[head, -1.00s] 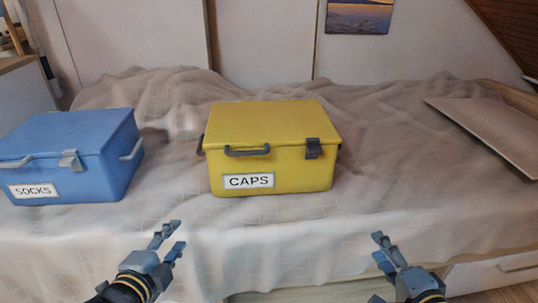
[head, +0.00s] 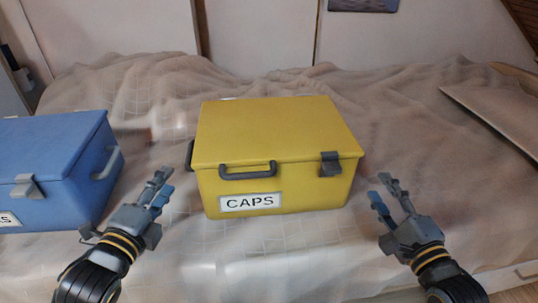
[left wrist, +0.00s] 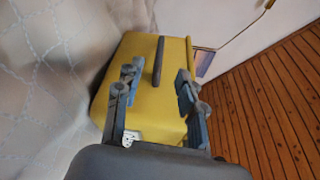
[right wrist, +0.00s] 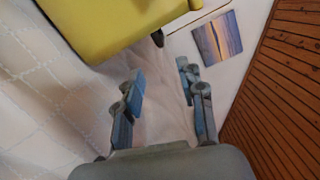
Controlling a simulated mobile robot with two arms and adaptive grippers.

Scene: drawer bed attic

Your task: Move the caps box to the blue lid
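The caps box (head: 270,145) is a yellow lidded box with a CAPS label, a grey front handle and a grey latch. It sits upright on the bed, lid closed. My left gripper (head: 158,188) is open just left of it, between it and the blue box. In the left wrist view the box's side (left wrist: 150,95) and a grey side handle (left wrist: 158,60) lie ahead of the open fingers. My right gripper (head: 388,190) is open and empty to the right of the box. The box (right wrist: 110,25) also shows at the top of the right wrist view. Neither gripper visibly touches it.
A blue box (head: 50,165) with a blue lid and grey handles stands on the bed (head: 290,265) at the left, partly out of view. A flat pale panel (head: 500,110) lies at the right. Bare blanket lies between the caps box and the panel.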

